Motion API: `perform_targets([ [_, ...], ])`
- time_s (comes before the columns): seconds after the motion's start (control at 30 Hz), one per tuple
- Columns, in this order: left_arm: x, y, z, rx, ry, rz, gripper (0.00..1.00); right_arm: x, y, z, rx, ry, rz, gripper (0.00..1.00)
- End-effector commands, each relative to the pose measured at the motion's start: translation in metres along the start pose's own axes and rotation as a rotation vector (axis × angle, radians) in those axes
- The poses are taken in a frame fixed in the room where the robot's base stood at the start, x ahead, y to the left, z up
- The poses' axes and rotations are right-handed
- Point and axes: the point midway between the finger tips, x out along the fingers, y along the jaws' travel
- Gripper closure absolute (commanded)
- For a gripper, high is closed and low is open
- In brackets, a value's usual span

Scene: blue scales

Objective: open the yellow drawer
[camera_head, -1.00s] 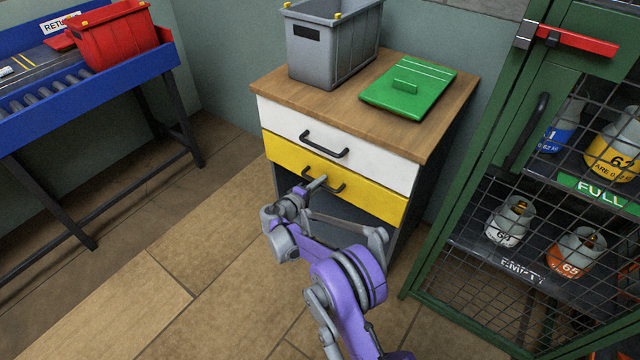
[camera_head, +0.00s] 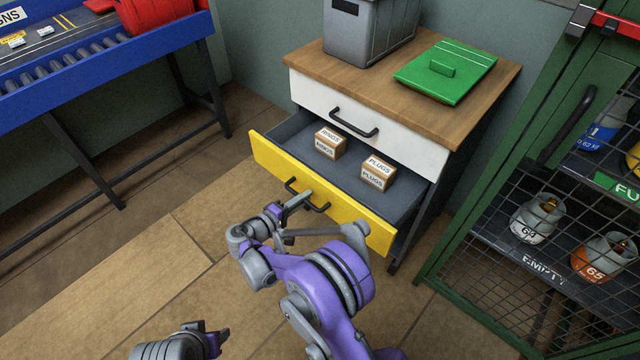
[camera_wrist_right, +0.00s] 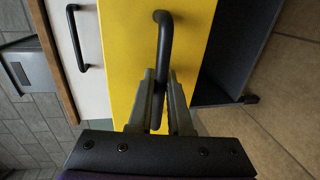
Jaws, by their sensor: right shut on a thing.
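The yellow drawer (camera_head: 270,158) is pulled well out of the cabinet, below the white drawer. Inside it are two small boxes, one lettered "PLUGS" (camera_head: 377,174) and another labelled box (camera_head: 330,143). My right gripper (camera_head: 296,203) is shut on the drawer's black handle (camera_head: 318,207). In the right wrist view the fingers (camera_wrist_right: 160,95) close around one end of the black handle (camera_wrist_right: 164,45), against the yellow front (camera_wrist_right: 128,50). My left gripper (camera_head: 214,336) is low at the bottom edge, away from the drawer; its fingers are too unclear to judge.
The white drawer (camera_head: 405,149) is shut. On the wooden top (camera_head: 390,90) stand a grey bin (camera_head: 365,35) and a green lid (camera_head: 445,70). A blue roller table (camera_head: 90,70) is at left, a green mesh cage (camera_head: 480,190) at right. Floor in front is free.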

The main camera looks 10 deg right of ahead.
Motion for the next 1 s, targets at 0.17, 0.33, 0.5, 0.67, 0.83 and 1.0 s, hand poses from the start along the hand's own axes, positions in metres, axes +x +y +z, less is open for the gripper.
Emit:
perform_targets([
  [0.17,0.001,0.000,0.000,0.000,0.000,0.000,0.50,-0.035,-0.007,-0.001,0.000,0.003,-0.001,1.00],
  [0.33,0.001,0.000,0.000,0.000,0.000,0.000,0.50,-0.054,-0.012,0.000,0.000,0.001,0.000,1.00],
  [0.5,0.001,0.000,0.000,0.000,0.000,0.000,0.50,-0.064,-0.013,0.000,0.000,0.001,0.000,1.00],
  [0.67,0.001,0.000,0.000,0.000,0.000,0.000,0.50,-0.066,-0.014,0.000,0.001,0.000,0.000,1.00],
  [0.83,0.001,0.000,0.000,0.000,0.000,0.000,0.50,-0.066,-0.014,0.000,0.000,0.000,0.000,1.00],
  [1.0,0.001,0.000,0.000,0.000,0.000,0.000,0.50,-0.066,-0.014,0.000,0.000,0.000,0.000,0.68],
])
